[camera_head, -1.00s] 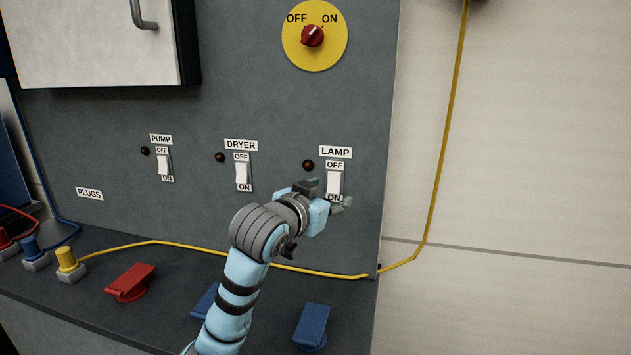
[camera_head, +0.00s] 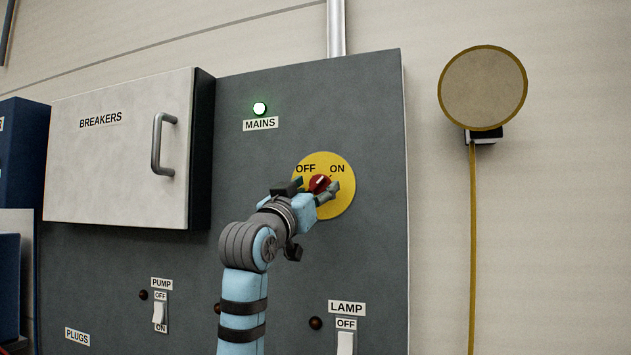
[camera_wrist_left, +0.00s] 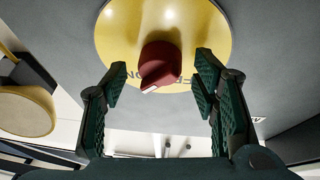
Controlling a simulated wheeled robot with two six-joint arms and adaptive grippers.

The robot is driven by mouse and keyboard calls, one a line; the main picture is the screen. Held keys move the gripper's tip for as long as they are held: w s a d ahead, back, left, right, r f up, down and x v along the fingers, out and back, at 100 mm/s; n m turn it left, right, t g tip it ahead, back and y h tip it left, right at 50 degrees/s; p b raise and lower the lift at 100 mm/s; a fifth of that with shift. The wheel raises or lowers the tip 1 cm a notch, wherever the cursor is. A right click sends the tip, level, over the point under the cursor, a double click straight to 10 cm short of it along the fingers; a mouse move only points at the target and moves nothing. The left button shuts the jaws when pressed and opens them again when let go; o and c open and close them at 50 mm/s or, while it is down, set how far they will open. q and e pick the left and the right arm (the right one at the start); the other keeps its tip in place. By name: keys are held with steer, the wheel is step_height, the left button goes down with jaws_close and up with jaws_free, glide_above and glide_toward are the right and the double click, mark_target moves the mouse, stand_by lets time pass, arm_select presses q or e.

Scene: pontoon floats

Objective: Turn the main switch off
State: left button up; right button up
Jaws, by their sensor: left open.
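The main switch is a red knob (camera_head: 320,182) on a yellow disc (camera_head: 340,205) marked OFF at left and ON at right. Its white pointer slants up and right, toward ON. The MAINS lamp (camera_head: 260,108) above it glows green. My left gripper (camera_head: 315,188) is open at the knob, partly covering it and the disc. In the left wrist view, upside down, the knob (camera_wrist_left: 161,64) sits between the two open fingers (camera_wrist_left: 162,80), with a gap on both sides. My right gripper is not in view.
A breaker box (camera_head: 120,165) with a grey handle (camera_head: 160,144) juts out at left. Pump (camera_head: 159,312) and lamp (camera_head: 346,342) switches are below. A round yellow-rimmed disc (camera_head: 483,90) with a yellow cable stands at right. The panel right of the knob is clear.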

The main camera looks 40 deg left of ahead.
arm_select(q)
steer(key=shift+w+r, duration=0.15)
steer(key=shift+c, duration=0.4)
steer(key=c, duration=1.1)
